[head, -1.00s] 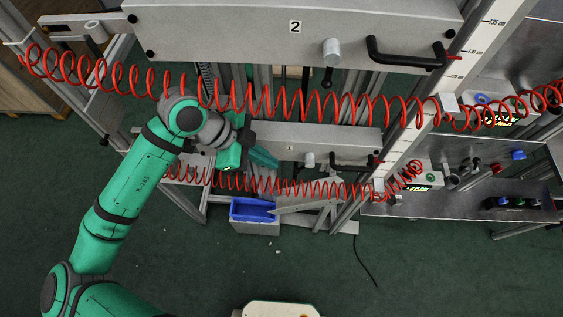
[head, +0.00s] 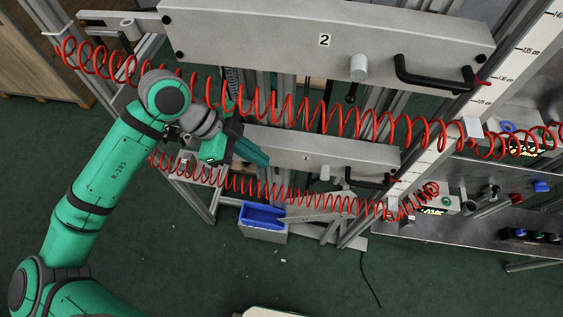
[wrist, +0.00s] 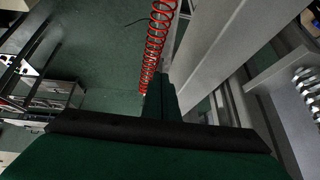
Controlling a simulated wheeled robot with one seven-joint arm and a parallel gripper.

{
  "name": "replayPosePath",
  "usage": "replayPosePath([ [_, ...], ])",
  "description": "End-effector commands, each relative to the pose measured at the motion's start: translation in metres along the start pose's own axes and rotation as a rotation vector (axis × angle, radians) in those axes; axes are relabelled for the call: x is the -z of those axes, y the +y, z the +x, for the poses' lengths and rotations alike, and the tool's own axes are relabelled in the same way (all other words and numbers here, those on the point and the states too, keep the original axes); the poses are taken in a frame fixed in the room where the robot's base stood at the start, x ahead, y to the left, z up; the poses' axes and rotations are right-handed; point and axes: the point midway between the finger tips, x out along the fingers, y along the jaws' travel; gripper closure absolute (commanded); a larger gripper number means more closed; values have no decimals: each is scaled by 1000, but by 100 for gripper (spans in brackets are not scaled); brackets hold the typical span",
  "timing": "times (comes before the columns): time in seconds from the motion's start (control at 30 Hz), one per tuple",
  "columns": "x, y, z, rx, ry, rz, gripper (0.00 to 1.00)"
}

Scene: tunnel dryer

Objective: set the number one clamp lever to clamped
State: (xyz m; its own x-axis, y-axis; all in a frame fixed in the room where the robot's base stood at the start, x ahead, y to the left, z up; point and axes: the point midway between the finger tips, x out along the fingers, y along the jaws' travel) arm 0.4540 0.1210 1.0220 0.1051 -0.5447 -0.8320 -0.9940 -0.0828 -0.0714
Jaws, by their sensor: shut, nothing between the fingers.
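The lower grey panel (head: 285,142) carries the number 1, a short silver knob (head: 325,172) and a black bar handle (head: 366,182). My gripper (head: 258,158) is shut and empty in front of this panel's left end, and it covers part of that end. I cannot tell whether it touches the panel. A small dark part hangs below the silver knob; I cannot clearly make out the number one clamp lever or its setting. In the wrist view my shut fingers (wrist: 160,97) point past the frame with nothing between them.
The upper panel (head: 260,40), marked 2, has its own silver knob (head: 358,68) and black handle (head: 435,78). Red coiled hoses (head: 290,112) run across the front, close to my arm. A blue bin (head: 262,215) stands below. A scale post (head: 450,125) rises at right.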

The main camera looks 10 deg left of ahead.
Motion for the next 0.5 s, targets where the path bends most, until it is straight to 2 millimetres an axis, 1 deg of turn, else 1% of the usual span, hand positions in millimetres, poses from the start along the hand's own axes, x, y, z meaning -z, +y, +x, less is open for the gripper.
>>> replayPosePath([
  [0.07, -18, 1, 6, 34, -17, -54, 100],
  [0.17, -53, 4, 20, 110, -50, -159, 100],
  [0.2, -71, 6, 27, 148, -66, -209, 100],
  [0.27, -98, 13, 39, 208, -88, -283, 100],
  [0.3, -116, 19, 46, 249, -102, -329, 100],
  [0.37, -142, 30, 56, 309, -119, -393, 100],
  [0.4, -158, 39, 63, 349, -127, -434, 100],
  [0.47, -179, 54, 72, 407, -137, -491, 100],
  [0.5, -192, 65, 79, 444, -139, -526, 100],
])
